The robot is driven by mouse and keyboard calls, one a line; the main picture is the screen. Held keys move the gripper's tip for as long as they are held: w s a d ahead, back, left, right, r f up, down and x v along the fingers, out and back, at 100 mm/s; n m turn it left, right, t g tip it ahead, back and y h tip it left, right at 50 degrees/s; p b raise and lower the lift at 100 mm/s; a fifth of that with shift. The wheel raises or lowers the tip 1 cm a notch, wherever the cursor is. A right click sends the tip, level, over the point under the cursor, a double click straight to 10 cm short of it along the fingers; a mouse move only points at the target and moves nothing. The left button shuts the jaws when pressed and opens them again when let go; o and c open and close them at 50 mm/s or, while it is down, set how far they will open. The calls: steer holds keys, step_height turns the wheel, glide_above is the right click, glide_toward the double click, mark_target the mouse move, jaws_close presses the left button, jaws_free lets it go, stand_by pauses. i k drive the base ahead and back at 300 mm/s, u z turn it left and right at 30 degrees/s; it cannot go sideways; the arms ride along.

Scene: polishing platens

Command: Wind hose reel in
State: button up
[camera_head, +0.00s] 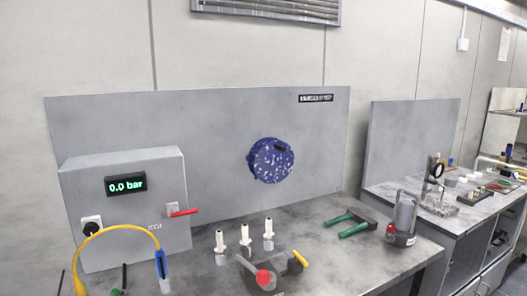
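A round, dark blue drum with white speckles (271,160) is mounted on the grey upright panel (200,122) at the back of the bench. It looks like the hose reel, and a dark patch shows near its upper right. No hose is seen running from it. A yellow hose (118,228) arches at the lower left, with one end by a blue and white fitting (162,268). Its other end drops toward the lower edge of the view. My gripper is not in view.
A grey box (130,205) has a display reading 0.0 bar (126,186), a black knob (92,227) and a red lever (184,212). White nozzles (245,240), a red knob (263,278), green-handled pliers (352,222) and a grey canister (402,220) stand on the bench.

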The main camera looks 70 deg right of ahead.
mark_target(272, 159)
steer(key=u, duration=0.15)
steer(key=k, duration=2)
steer(key=z, duration=1.1)
steer(key=i, duration=1)
steer(key=z, duration=0.05)
